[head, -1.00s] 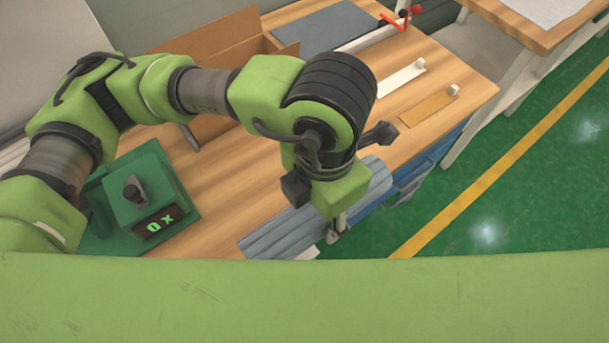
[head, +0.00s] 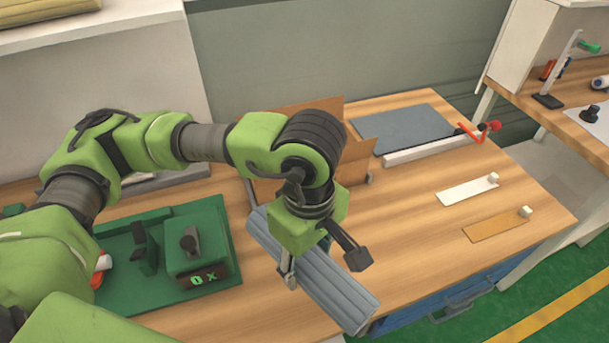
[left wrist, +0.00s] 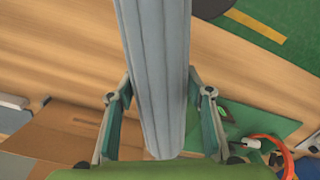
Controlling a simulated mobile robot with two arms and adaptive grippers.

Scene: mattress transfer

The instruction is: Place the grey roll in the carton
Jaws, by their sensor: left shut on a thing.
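The grey roll (head: 325,285) is a long, ribbed bar. In the head view it slants from upper left to lower right above the front of the workbench. My left gripper (head: 288,272) is shut on it. In the left wrist view the roll (left wrist: 160,60) runs between the two fingers of that gripper (left wrist: 162,108). The brown carton (head: 357,153) stands open behind my left arm, which hides much of it. Its flaps also show at lower left in the left wrist view (left wrist: 75,135). My right gripper is not in view.
A green device (head: 205,235) with a lit display is on the bench at left. A grey mat (head: 415,128), a rail with a red handle (head: 430,148), a white strip (head: 465,191) and a tan strip (head: 495,225) are at right. Bare wood lies between carton and strips.

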